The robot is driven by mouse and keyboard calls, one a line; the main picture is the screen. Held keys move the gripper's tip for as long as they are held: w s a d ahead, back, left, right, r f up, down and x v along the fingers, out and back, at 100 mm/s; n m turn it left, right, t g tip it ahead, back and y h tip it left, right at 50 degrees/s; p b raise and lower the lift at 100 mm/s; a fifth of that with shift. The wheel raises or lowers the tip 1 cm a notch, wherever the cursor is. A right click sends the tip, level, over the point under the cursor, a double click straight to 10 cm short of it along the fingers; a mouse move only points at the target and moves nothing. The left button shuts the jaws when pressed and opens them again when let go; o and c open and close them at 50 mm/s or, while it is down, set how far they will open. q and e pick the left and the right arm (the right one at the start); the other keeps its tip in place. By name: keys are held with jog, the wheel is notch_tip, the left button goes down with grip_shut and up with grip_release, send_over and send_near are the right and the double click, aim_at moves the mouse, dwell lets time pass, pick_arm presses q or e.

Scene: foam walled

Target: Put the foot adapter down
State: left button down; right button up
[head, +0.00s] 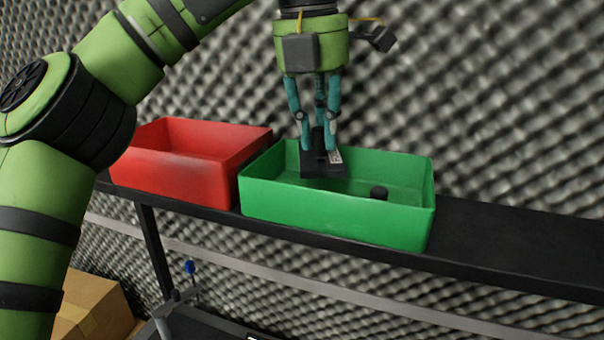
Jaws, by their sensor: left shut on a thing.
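My left gripper (318,138) points down into the green bin (335,212) from above. It is shut on the foot adapter (322,168), a black piece with a flat wide base and an upright part between the fingers. The adapter is at the left half of the green bin, below the level of its back rim. I cannot tell whether its base touches the bin floor. My right gripper is not in view.
A red bin (190,165) stands to the left of the green bin on a narrow black shelf (500,238). The shelf is bare to the right. Grey foam walls rise behind it. A cardboard box (95,305) sits low at the left.

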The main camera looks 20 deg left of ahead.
aim_at(300, 152)
pick_arm(q)
jog(key=a+f, duration=0.2)
jog(key=shift+w+a, duration=0.35)
jog(key=f, duration=0.3)
jog(key=shift+s+d+f, duration=0.1)
jog(key=shift+s+d, duration=0.1)
jog(key=shift+s, duration=0.05)
jog(key=shift+w+a+f, duration=0.15)
jog(key=shift+w+f, duration=0.05)
jog(key=shift+f, duration=0.1)
jog(key=shift+s, duration=0.1)
jog(key=c, duration=1.1)
grip_release()
jog(key=shift+b, duration=0.3)
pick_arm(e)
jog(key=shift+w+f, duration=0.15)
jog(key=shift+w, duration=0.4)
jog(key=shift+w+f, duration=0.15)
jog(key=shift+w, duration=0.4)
